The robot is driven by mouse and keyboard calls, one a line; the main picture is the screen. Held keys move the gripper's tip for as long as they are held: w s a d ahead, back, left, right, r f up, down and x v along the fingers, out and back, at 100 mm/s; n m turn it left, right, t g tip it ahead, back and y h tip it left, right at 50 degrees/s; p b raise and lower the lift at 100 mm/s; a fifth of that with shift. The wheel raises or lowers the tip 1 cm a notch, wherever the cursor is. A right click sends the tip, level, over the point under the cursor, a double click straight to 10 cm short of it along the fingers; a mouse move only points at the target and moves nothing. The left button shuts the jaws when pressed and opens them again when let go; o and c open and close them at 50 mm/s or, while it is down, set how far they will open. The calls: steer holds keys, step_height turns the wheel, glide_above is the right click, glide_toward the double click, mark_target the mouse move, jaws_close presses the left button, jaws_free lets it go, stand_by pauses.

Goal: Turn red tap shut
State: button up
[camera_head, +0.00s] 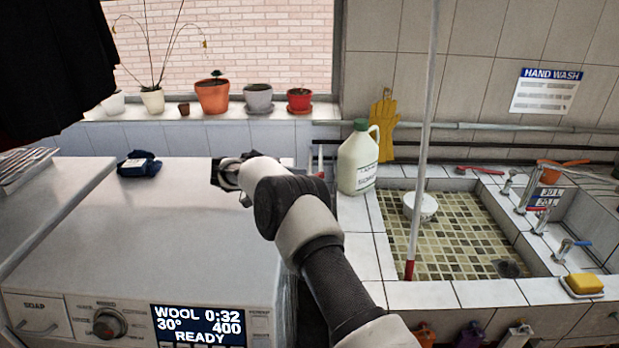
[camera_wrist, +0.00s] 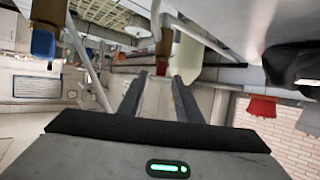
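A tap with a small red mark (camera_head: 543,210) stands on the divider between the sink basins at the right of the head view; whether it is open or shut cannot be told. My gripper (camera_head: 224,174) is far to the left, above the back of the washing machine, partly hidden by my wrist. In the wrist view my gripper (camera_wrist: 158,90) has its two fingers apart with nothing between them. A small red piece (camera_wrist: 161,69) shows beyond the fingertips; I cannot tell what it is.
A white jug (camera_head: 357,162) with a green cap stands at the sink's back left corner. A pole (camera_head: 424,120) rises from the tiled basin (camera_head: 455,235). A yellow sponge (camera_head: 584,284) lies at front right. Pots line the sill, including a red pot (camera_head: 299,99).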

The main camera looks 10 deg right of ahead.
steer(key=v, duration=1.4)
steer(key=shift+b, duration=0.3)
steer(key=shift+f, duration=0.15)
